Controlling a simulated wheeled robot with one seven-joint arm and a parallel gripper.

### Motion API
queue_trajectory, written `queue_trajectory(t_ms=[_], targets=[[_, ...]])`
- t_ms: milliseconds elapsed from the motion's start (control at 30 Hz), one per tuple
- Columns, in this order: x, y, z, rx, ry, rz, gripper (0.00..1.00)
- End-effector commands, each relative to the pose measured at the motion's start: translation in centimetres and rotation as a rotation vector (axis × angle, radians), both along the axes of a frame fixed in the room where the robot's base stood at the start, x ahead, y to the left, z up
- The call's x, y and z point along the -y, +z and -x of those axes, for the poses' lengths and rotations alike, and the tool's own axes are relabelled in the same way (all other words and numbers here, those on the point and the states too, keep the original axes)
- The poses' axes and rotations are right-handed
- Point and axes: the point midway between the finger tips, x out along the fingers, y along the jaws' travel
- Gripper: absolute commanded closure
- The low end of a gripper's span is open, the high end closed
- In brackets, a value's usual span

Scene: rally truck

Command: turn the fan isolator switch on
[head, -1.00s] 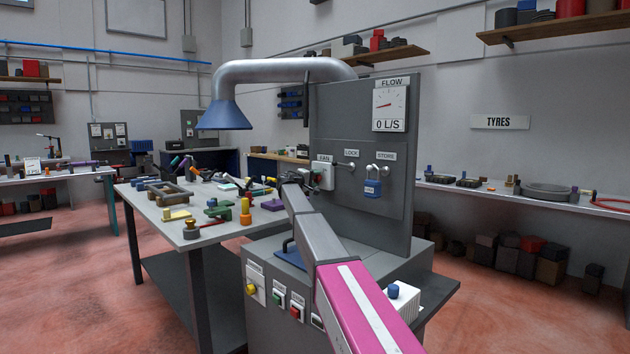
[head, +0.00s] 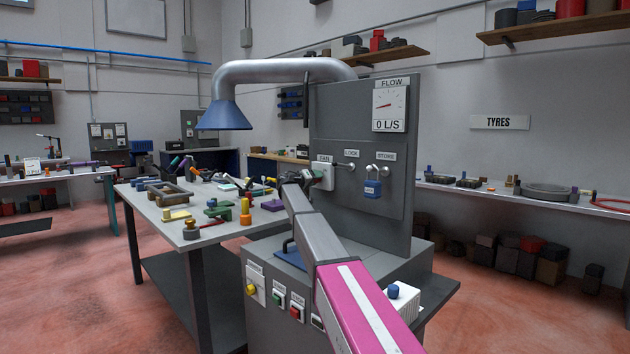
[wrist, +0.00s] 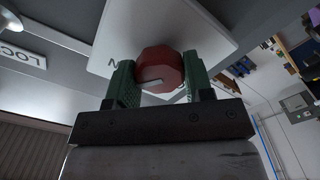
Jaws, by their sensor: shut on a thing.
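The fan isolator (head: 324,177) is a pale box on the upright grey panel (head: 350,215), under a FAN label (head: 324,159). In the wrist view its red knob (wrist: 160,68) stands out from the white plate (wrist: 200,28). My gripper (wrist: 160,82) has its two green fingers on either side of the red knob and is shut on it. A short pale mark shows on the knob's face. In the head view my gripper (head: 306,178) is small at the panel and hides the knob. The FLOW gauge (head: 389,105) reads 0 L/S.
A blue padlock (head: 372,188) hangs under the STORE label, right of the isolator. A metal peg (head: 347,167) sits under the LOCK label. A bench (head: 210,232) with many parts stands to the left. A silver duct with a blue hood (head: 226,116) hangs above it.

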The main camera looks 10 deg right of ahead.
Motion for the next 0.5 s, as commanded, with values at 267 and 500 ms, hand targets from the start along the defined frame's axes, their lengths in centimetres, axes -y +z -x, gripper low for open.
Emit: queue_trajectory(t_ms=[267, 500], targets=[[0.01, -0.18, 0.15, 0.008, -0.002, -0.010, 0.76], [0.02, -0.18, 0.14, 0.007, -0.001, -0.009, 0.30]])
